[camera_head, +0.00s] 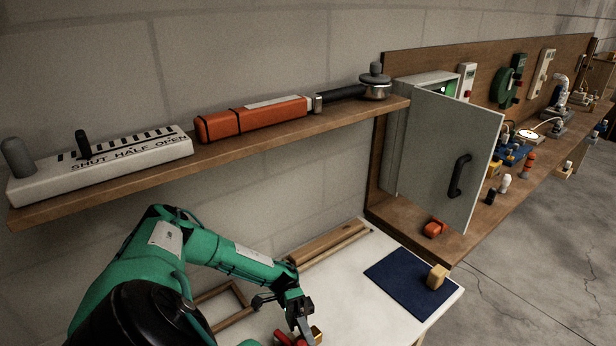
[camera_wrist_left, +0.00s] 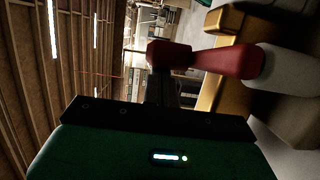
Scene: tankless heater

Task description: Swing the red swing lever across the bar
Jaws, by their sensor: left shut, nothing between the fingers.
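The red swing lever (camera_head: 283,338) shows at the bottom edge of the head view, partly cut off, beside a small gold piece (camera_head: 317,333). My left gripper (camera_head: 303,325) points down at the lever and is shut with nothing in it. In the left wrist view the red lever (camera_wrist_left: 215,63) lies across a gold bar (camera_wrist_left: 213,95), its wide end towards my dark fingers (camera_wrist_left: 163,75). The fingertips are close to that end; I cannot tell if they touch. A pale rounded part (camera_wrist_left: 285,70) sits at the lever's other end. My right gripper is not in view.
A white table (camera_head: 350,300) holds a blue mat (camera_head: 400,280) with a wooden block (camera_head: 437,277). A wooden shelf (camera_head: 290,133) runs above. A grey cabinet door (camera_head: 440,150) stands open at right.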

